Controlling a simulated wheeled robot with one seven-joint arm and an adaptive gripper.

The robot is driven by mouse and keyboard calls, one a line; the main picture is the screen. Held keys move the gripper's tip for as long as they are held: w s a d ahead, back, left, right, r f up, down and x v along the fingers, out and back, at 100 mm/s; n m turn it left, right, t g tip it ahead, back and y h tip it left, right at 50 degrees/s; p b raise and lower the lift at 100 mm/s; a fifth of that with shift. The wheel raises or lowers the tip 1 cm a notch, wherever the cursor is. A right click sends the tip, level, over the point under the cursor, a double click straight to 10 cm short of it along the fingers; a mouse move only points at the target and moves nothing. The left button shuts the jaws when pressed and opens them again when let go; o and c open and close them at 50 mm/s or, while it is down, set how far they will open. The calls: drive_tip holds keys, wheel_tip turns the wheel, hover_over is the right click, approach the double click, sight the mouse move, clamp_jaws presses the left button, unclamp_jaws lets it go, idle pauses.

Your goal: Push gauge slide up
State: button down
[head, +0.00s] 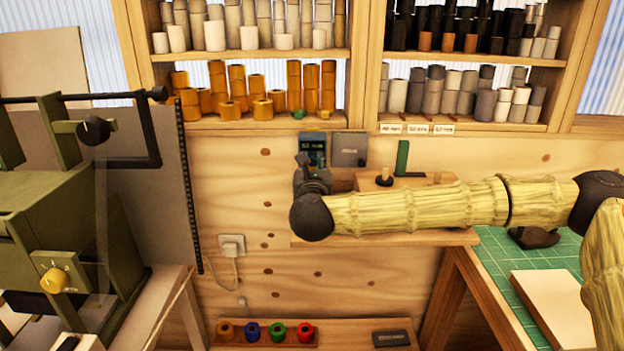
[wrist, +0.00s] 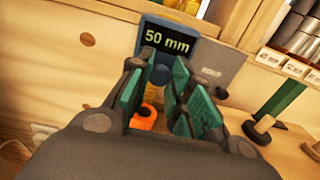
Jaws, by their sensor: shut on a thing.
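The gauge (head: 312,143) is a dark blue-grey box on the wooden back wall; in the wrist view its display (wrist: 167,39) reads 50 mm. My gripper (head: 310,162) is just below the display; it also shows in the wrist view (wrist: 161,64), with green pads on its fingers. The fingers are closed around part of the gauge slide, whose dark round knob (wrist: 160,76) shows between the fingertips. An orange piece (wrist: 146,118) shows lower down between the fingers; I cannot tell how it joins the slide. The fingers hide most of the slide.
A grey plate (head: 349,149) is on the wall right of the gauge. A small wooden shelf (head: 450,238) with a green upright piece (head: 402,158) lies behind my arm. Shelves of rolls are above. A green machine (head: 60,230) stands at left.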

drive_tip(key=shift+r, duration=0.35)
drive_tip(key=c, duration=1.3)
unclamp_jaws()
drive_tip(key=shift+f, duration=0.1)
drive_tip(key=shift+s, duration=0.55)
drive_tip(key=s, duration=1.1)
